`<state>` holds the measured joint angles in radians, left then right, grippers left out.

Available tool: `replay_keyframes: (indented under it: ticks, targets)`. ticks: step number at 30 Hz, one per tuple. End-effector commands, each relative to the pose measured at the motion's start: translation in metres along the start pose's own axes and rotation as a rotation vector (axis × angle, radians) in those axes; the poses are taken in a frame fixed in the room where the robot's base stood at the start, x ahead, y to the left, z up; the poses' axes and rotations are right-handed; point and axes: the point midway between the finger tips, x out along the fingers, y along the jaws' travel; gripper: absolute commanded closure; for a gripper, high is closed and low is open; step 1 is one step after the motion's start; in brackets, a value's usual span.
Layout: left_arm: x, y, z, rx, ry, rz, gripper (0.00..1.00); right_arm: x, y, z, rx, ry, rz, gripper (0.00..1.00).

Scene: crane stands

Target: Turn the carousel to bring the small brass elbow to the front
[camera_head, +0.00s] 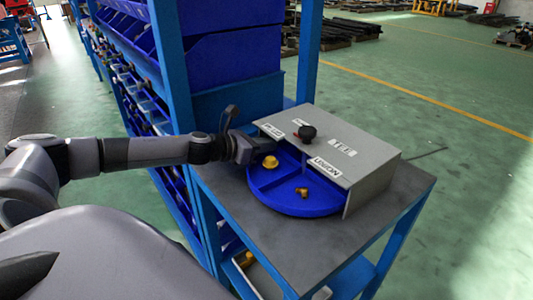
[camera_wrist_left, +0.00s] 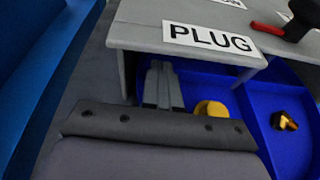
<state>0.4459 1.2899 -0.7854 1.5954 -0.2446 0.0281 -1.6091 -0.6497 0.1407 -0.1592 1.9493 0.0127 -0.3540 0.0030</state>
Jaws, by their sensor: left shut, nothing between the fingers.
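The blue carousel (camera_head: 290,207) is a round, divided tray partly under a grey cover (camera_head: 350,150). A small brass fitting that looks like an elbow (camera_head: 302,192) lies in the open compartment beneath the UNION label; it also shows at the right of the left wrist view (camera_wrist_left: 285,122). A round yellow brass piece (camera_head: 270,162) sits in the compartment to its left, near the PLUG label (camera_wrist_left: 210,38). My left gripper (camera_head: 252,149) is shut and empty at the carousel's left side. In the left wrist view its fingers (camera_wrist_left: 163,85) reach beneath the cover's edge, left of the round piece. My right gripper is out of view.
A black knob (camera_head: 307,132) with a red part stands on the cover. The grey table (camera_head: 260,240) has bare room in front of the carousel. A blue shelf rack with bins (camera_head: 235,60) stands close behind and left. Open green floor lies to the right.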

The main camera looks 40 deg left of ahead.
Motion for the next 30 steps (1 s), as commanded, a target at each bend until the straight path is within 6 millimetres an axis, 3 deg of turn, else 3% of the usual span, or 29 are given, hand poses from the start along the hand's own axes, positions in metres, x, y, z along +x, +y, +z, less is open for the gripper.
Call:
replay_keyframes:
  ticks: [13,30]
  targets:
    - [0.009,0.003,0.004,0.041,-0.001,-0.137,1.0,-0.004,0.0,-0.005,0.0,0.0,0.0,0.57]
    - [0.013,0.003,0.004,0.052,-0.001,-0.168,1.0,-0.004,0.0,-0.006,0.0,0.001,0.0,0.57]
